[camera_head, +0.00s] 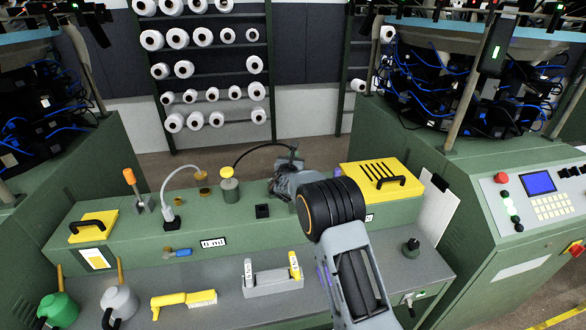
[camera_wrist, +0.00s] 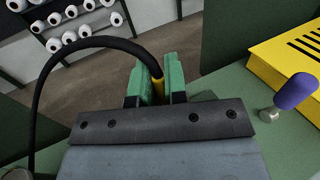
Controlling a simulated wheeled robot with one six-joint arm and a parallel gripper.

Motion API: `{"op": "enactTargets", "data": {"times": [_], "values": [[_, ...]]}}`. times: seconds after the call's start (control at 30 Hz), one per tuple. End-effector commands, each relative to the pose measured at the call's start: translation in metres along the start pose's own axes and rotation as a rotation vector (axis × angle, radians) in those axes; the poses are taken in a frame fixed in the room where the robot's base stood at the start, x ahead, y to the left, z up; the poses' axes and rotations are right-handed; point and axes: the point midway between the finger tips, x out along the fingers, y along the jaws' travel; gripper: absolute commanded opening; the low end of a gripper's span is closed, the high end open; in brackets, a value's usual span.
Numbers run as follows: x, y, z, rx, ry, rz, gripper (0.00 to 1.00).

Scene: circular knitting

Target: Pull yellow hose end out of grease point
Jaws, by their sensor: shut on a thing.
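My gripper (camera_wrist: 161,80) has its green fingers shut on the yellow hose end (camera_wrist: 158,87) in the wrist view. A black hose (camera_wrist: 92,42) arcs from this end up and over to the left. In the head view the black hose (camera_head: 257,146) runs from a grey pot with a yellow top (camera_head: 229,188) to my gripper (camera_head: 292,160), which is over the green ledge. The hose end is hidden there behind my arm. The grease point cannot be made out in either view, so I cannot tell whether the hose end is in it.
A yellow slotted cover (camera_head: 380,180) is right of my arm; a purple knob (camera_wrist: 296,91) stands by it. A control panel (camera_head: 530,200) stands right.

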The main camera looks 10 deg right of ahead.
Motion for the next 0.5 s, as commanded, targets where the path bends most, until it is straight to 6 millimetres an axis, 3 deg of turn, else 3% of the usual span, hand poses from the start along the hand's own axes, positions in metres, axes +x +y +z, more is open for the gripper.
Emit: {"op": "enactTargets", "data": {"times": [0.27,0.5], "values": [[0.000,0.000,0.006,0.001,-0.004,0.000,0.00],[-0.004,-0.003,0.037,0.003,-0.004,0.000,0.00]]}}
